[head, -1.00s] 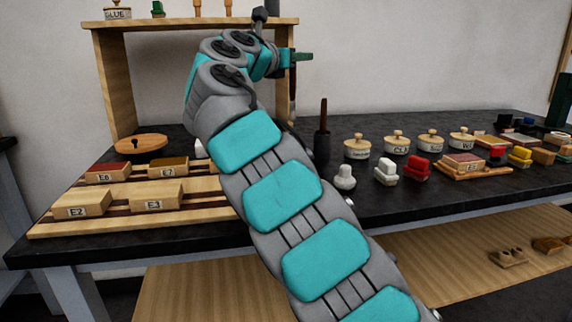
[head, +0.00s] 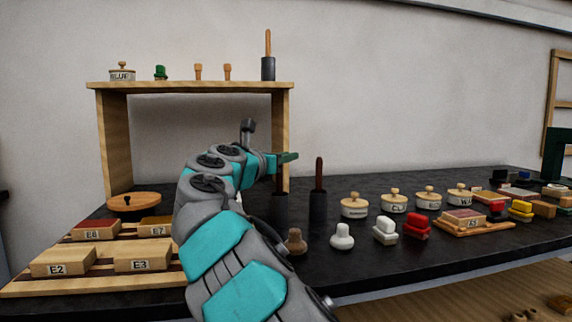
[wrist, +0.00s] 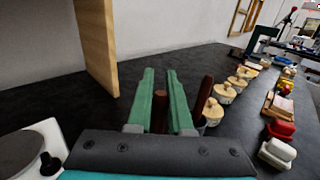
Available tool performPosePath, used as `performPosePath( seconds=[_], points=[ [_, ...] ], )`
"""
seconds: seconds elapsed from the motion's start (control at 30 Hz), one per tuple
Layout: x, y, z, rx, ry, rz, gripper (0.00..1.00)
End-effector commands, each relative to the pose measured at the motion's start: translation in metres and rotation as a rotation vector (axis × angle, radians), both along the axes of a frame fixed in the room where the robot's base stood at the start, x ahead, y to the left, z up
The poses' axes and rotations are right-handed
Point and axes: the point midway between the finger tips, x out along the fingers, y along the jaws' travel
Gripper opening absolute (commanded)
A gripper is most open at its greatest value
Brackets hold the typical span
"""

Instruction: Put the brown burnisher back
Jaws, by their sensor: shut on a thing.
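My gripper (head: 288,158) has its green fingers shut on the upright brown burnisher (head: 280,178). In the wrist view its brown handle (wrist: 160,112) shows between the fingertips (wrist: 162,95). Below it in the head view stands a dark cylindrical holder (head: 280,209). The burnisher's lower part meets the holder's mouth in the picture; I cannot tell how far inside it is. Just right stands a second dark holder (head: 318,206) with another brown-handled tool (head: 319,172), which also shows right of the fingers in the wrist view (wrist: 203,97).
A wooden shelf (head: 190,88) rises behind, with a third holder (head: 268,69) and light-handled tool on top. Lidded jars (head: 354,208) and stampers (head: 342,237) stand to the right. A wooden rack (head: 30,288) with labelled blocks lies left. A brown knob-shaped piece (head: 295,241) stands close to my arm.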

Motion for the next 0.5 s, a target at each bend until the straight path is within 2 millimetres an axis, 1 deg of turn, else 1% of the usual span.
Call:
performPosePath(
  seconds=[0.03, 0.1, 0.43, 0.47, 0.5],
  points=[
    [-0.0003, -0.0012, -0.0072, -0.003, 0.001, -0.003, 0.00],
    [-0.0002, -0.0009, -0.0098, -0.001, 0.002, -0.002, 0.00],
    [-0.0004, 0.0000, -0.0104, -0.001, 0.000, 0.000, 0.00],
    [-0.0003, 0.0002, -0.0105, 0.000, -0.001, 0.001, 0.22],
    [-0.0002, 0.0001, -0.0105, 0.000, 0.000, 0.001, 0.26]
  ],
)
